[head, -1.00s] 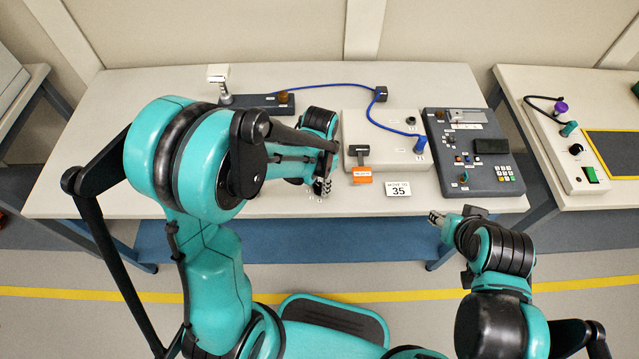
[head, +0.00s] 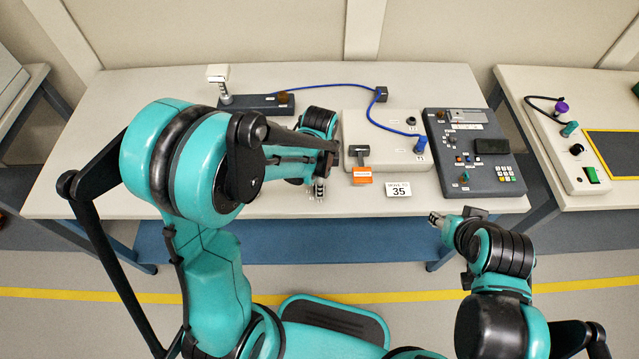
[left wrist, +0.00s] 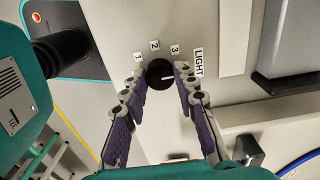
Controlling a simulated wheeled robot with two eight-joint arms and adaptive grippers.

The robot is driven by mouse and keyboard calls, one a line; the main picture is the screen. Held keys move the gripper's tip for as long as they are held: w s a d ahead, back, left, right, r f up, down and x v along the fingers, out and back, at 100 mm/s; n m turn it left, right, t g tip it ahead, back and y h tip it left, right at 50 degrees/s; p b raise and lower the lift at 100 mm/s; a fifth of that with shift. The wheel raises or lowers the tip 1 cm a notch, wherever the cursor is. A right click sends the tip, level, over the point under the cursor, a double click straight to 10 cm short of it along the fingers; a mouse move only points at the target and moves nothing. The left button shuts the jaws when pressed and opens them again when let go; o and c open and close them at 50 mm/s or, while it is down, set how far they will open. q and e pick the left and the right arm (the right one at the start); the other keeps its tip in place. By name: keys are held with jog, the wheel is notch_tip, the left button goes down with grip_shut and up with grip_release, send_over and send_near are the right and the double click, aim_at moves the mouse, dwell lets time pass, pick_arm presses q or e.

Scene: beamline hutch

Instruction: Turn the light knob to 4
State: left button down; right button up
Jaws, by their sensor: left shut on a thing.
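In the left wrist view a round black knob (left wrist: 160,73) sits on a pale panel, with numbers 1, 2 and 3 around its far side and a LIGHT label (left wrist: 198,62) to its right. I see no 4. My left gripper (left wrist: 158,84) is shut on the knob, a finger on each side. In the head view the left gripper (head: 320,189) is at the table's front, and the knob is hidden there. My right gripper (head: 436,219) hangs before the table, its opening unclear.
Right of my left gripper are a pale box (head: 390,128) with a blue cable, an orange-labelled block (head: 362,174) and a card reading 35 (head: 398,189). A dark control panel (head: 470,152) stands further right. Bare tabletop (head: 265,208) shows along the front left.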

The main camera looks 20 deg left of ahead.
dwell(0.3)
pick_arm(q)
jog(key=c, duration=1.2)
grip_release()
notch_tip(320, 180, up, 12)
jog(key=s+a+r+n+t, duration=0.1)
jog(key=s+n+t, duration=0.1)
jog(key=n, duration=0.3)
jog(key=s+a+r+n+t, duration=0.1)
jog(key=s+a+n+t, duration=0.1)
jog(key=s+n, duration=0.2)
jog(key=s+a+r+n+t, duration=0.1)
jog(key=s+n+t, duration=0.2)
jog(key=s+n, duration=0.1)
jog(key=shift+s+a+n, duration=0.25)
jog(key=shift+a+n, duration=0.1)
jog(key=shift+n, duration=0.45)
